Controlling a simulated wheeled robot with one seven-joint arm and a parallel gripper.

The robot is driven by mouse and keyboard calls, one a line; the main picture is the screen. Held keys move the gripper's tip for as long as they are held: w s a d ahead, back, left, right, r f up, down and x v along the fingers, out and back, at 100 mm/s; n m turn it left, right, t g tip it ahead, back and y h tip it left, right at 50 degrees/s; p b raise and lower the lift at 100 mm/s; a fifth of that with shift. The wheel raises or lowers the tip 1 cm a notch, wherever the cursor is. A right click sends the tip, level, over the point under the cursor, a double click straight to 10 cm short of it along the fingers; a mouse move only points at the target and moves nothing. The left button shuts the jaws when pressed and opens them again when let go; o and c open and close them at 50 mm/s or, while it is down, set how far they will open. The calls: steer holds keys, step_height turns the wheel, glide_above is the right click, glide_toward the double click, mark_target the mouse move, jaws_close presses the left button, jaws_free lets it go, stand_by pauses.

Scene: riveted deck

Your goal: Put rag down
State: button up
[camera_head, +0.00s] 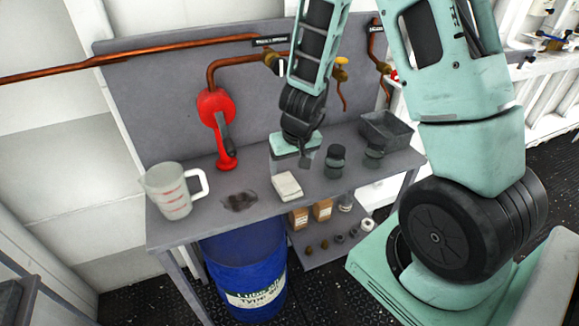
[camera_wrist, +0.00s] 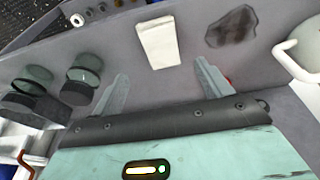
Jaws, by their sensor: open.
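The rag (camera_head: 287,186) is a folded off-white cloth lying flat on the grey workbench (camera_head: 262,206). In the wrist view the rag (camera_wrist: 158,42) lies just beyond my fingertips, centred between them. My gripper (camera_head: 292,160) is open and empty behind the rag. Its two fingers are spread apart in the wrist view (camera_wrist: 161,76), with bare bench between them. Neither finger touches the rag. A dark stain (camera_head: 239,201) marks the bench to the left of the rag in the head view; it also shows in the wrist view (camera_wrist: 231,27).
A clear measuring jug (camera_head: 175,192) stands at the bench's left end. A red hand pump (camera_head: 216,112) stands behind. Dark jars (camera_head: 335,162) and a grey bin (camera_head: 384,130) stand to the right. A blue drum (camera_head: 243,268) and a lower shelf with boxes (camera_head: 322,209) are below.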

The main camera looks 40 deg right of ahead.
steer(key=s+a+r+n+g+y, duration=0.1)
steer(key=s+a+r+n+y, duration=0.2)
steer(key=a+r, duration=0.5)
steer(key=s+a+r+n+y, duration=0.1)
steer(key=s+a+r+n, duration=0.3)
steer(key=a, duration=0.9)
steer(key=s+a+r+n+g+h, duration=0.1)
steer(key=s+r+n, duration=0.1)
steer(key=s, duration=0.5)
steer(key=s+a+r+n+g+h, duration=0.1)
steer(key=s+r+n, duration=0.1)
steer(key=s, duration=0.5)
steer(key=shift+s+a+p, duration=0.3)
steer(key=shift+p, duration=0.1)
steer(key=shift+o, duration=0.2)
steer(key=shift+r, duration=0.1)
